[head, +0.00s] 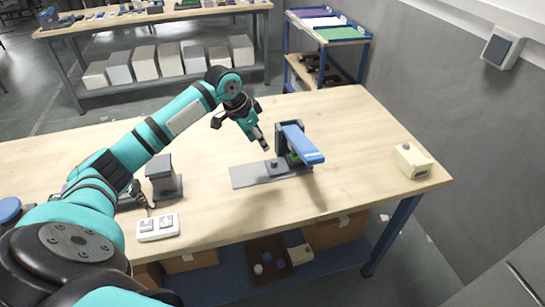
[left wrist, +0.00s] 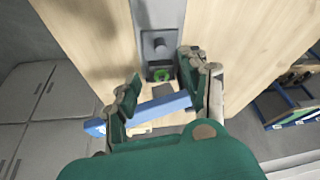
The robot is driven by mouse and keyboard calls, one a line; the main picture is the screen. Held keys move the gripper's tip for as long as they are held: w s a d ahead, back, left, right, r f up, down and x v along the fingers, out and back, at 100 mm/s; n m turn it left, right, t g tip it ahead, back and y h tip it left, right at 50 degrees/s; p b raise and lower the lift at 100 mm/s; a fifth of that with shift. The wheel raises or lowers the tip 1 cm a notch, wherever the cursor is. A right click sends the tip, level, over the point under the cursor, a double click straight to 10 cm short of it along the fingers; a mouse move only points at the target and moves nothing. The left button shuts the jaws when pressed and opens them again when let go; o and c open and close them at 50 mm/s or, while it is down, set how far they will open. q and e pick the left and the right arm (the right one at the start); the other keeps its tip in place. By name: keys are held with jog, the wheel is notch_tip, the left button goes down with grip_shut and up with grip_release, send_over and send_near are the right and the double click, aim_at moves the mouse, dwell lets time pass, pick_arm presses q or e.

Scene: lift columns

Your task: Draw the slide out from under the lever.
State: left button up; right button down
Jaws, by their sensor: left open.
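The slide is a flat grey plate (head: 250,177) with a small raised knob (head: 274,165). It lies on the table, its right end under the blue lever (head: 305,145), which is held by a dark upright bracket (head: 283,132). In the left wrist view the slide (left wrist: 160,18) and its knob (left wrist: 156,45) lie ahead of the fingers, and the blue lever (left wrist: 155,110) crosses between them. A green part (left wrist: 162,75) shows near the slide's end. My left gripper (head: 262,142) is open and empty above the table, beside the bracket and above the knob. My right gripper is not seen.
A dark grey stand (head: 163,178) and a white switch box (head: 158,227) stand left on the wooden table. A cream box (head: 412,160) sits near the right edge. The table around the slide is mostly clear. A cart (head: 330,35) stands behind.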

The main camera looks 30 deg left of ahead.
aim_at(273, 160)
pick_arm(q)
jog(key=p+x, duration=0.1)
jog(key=x, duration=0.9)
jog(key=shift+w, duration=0.15)
jog(key=shift+w+f, duration=0.15)
jog(key=shift+f, duration=0.3)
jog(key=shift+w+f, duration=0.1)
jog(key=shift+f, duration=0.2)
jog(key=shift+c, duration=0.5)
grip_shut()
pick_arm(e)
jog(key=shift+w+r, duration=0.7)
